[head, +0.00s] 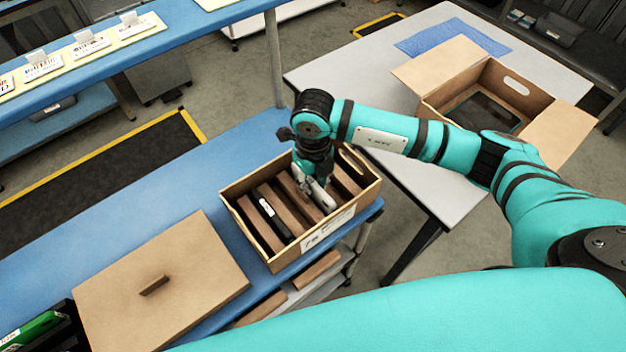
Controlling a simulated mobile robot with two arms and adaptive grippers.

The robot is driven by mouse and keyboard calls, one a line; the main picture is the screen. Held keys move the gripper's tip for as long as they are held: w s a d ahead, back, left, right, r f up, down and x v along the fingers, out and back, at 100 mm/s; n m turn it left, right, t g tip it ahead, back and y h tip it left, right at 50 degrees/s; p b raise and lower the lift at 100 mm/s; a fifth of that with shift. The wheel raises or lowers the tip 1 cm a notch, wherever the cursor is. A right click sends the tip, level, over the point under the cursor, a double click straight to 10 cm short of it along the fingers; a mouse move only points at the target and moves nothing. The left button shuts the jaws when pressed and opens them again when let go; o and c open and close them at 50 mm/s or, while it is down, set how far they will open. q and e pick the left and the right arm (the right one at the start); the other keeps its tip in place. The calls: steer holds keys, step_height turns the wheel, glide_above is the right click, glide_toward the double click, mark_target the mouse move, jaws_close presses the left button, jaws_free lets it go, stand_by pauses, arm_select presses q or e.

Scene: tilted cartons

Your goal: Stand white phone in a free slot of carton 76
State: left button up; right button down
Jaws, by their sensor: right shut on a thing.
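A brown carton (229,206) with a white label (327,229) sits on the blue bench; the label is too small to read surely. Brown dividers (262,231) split it into slots. A dark phone (274,217) stands in a slot left of the middle. My right gripper (307,181) points down over the carton and is shut on the white phone (323,198). The phone is tilted among the dividers right of the middle; I cannot tell how deep it sits. The gripper hides part of the phone and nearby slots. My left gripper is not in view.
A flat brown lid (190,265) with a small handle lies left of the carton. A second open carton (508,87) with a dark thing inside stands on the pale table (340,66), near a blue mat (437,37). A green item (30,330) is at the lower left.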

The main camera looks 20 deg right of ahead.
steer(key=c, duration=1.2)
jaws_free()
steer(key=shift+s+f, duration=0.1)
